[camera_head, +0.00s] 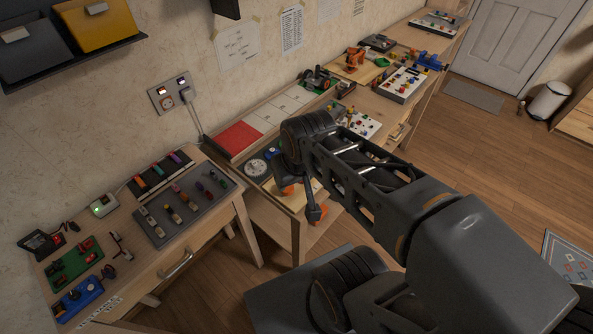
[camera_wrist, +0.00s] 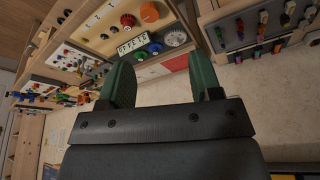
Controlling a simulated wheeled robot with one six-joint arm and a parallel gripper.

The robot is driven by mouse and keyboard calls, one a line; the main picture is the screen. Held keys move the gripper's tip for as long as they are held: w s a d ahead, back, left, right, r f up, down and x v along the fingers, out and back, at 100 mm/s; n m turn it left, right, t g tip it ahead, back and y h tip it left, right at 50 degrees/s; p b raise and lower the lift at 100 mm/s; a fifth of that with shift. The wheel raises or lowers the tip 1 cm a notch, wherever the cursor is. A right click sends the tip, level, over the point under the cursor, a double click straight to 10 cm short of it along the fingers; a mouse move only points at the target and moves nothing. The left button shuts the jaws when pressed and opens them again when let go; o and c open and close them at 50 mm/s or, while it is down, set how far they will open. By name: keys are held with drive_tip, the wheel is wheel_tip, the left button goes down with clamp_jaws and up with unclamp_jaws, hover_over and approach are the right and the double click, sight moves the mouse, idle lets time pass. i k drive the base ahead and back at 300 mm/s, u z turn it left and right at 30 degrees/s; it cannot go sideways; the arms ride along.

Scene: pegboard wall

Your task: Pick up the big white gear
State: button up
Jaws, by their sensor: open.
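The big white gear (camera_head: 256,168) is a pale disc with a darker centre. It lies on the wooden workbench, left of my wrist in the head view. In the wrist view the white gear (camera_wrist: 176,38) shows beyond the fingertips, between the lines of the two fingers. My gripper (camera_wrist: 163,82) is open and empty, its two dark green fingers wide apart and clear of the gear. A blue gear (camera_wrist: 155,48) sits close beside the white one. In the head view my fingertips are hard to make out against my arm.
Green (camera_wrist: 140,39), red (camera_wrist: 128,20) and orange (camera_wrist: 149,12) gears lie near the white one. A red panel (camera_head: 239,136) lies behind it. A separate table with a grey tool tray (camera_head: 205,211) stands at left. The wall with a socket (camera_head: 169,98) is behind.

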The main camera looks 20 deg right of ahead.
sight(256, 168)
drive_tip(key=u, duration=0.8)
drive_tip(key=k, duration=0.5)
drive_tip(key=z, duration=1.05)
drive_tip(key=i, duration=0.65)
drive_tip(key=u, duration=1.05)
